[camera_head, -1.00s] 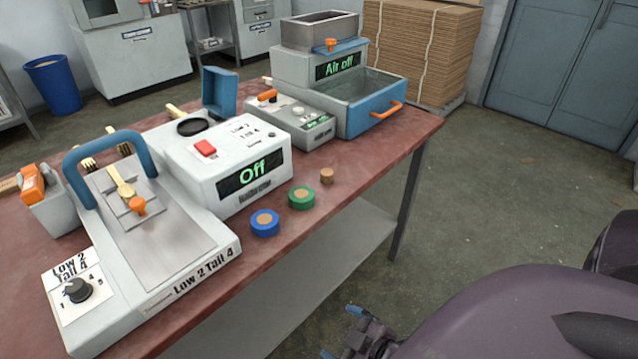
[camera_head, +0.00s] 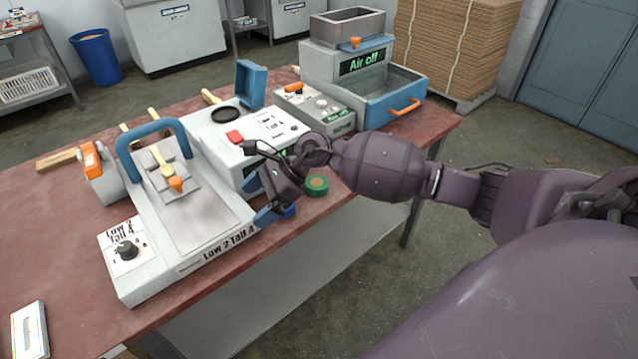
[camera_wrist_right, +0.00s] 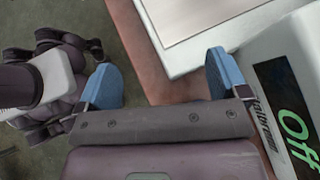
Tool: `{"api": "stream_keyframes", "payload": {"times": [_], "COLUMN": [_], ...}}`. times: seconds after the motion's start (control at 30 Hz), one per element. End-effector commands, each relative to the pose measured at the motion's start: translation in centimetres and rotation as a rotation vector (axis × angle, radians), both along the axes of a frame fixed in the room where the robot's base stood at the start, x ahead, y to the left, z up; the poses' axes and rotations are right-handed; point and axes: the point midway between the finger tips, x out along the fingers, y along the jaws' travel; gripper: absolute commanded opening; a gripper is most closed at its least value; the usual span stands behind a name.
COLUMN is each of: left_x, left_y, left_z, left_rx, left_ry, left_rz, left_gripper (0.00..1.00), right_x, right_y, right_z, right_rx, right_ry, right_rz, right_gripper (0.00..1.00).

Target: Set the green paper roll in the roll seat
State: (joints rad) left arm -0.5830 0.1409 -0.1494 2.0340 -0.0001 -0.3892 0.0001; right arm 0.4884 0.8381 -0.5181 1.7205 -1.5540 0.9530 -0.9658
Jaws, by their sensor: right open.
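The green paper roll (camera_head: 317,185) lies flat near the front edge of the red-brown table, just right of my right gripper (camera_head: 259,199). The right gripper is open and empty above the table's front edge. Its two blue fingertips also show apart in the wrist view (camera_wrist_right: 162,80), with no roll between them. A dark round recess (camera_head: 227,114) is on top of the white machine (camera_head: 265,126), under a raised blue lid (camera_head: 251,82). I cannot tell whether this is the roll seat. My left gripper is not in view.
A press with a blue handle (camera_head: 150,129) stands at left. A bin unit reading "Air off" (camera_head: 346,63) stands at the back right.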

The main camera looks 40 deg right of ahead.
Motion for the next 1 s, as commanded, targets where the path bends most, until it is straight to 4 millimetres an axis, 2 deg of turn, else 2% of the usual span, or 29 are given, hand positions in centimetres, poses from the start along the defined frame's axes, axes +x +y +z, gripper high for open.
{"api": "stream_keyframes", "payload": {"times": [0.03,0.17,0.3,0.43,0.53,0.67,1.0], "left_x": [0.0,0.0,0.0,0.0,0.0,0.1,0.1], "left_y": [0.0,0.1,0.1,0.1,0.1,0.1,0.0], "left_z": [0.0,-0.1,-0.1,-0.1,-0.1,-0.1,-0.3], "left_rx": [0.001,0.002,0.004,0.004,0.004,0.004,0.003], "left_ry": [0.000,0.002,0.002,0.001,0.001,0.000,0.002], "left_rz": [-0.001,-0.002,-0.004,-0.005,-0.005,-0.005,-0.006], "left_gripper": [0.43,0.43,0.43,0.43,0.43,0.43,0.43], "right_x": [0.9,2.4,3.6,4.1,4.2,4.1,4.1], "right_y": [-1.9,-7.5,-13.4,-17.2,-18.6,-19.1,-18.9], "right_z": [-0.1,-0.3,1.0,2.5,3.1,2.8,-1.7], "right_rx": [-0.120,-0.425,-0.692,-0.847,-0.904,-0.921,-0.917], "right_ry": [-0.019,-0.020,0.021,0.067,0.090,0.101,0.101], "right_rz": [0.050,0.174,0.261,0.300,0.315,0.320,0.319], "right_gripper": [0.93,0.93,0.93,0.93,0.93,0.93,0.93]}}
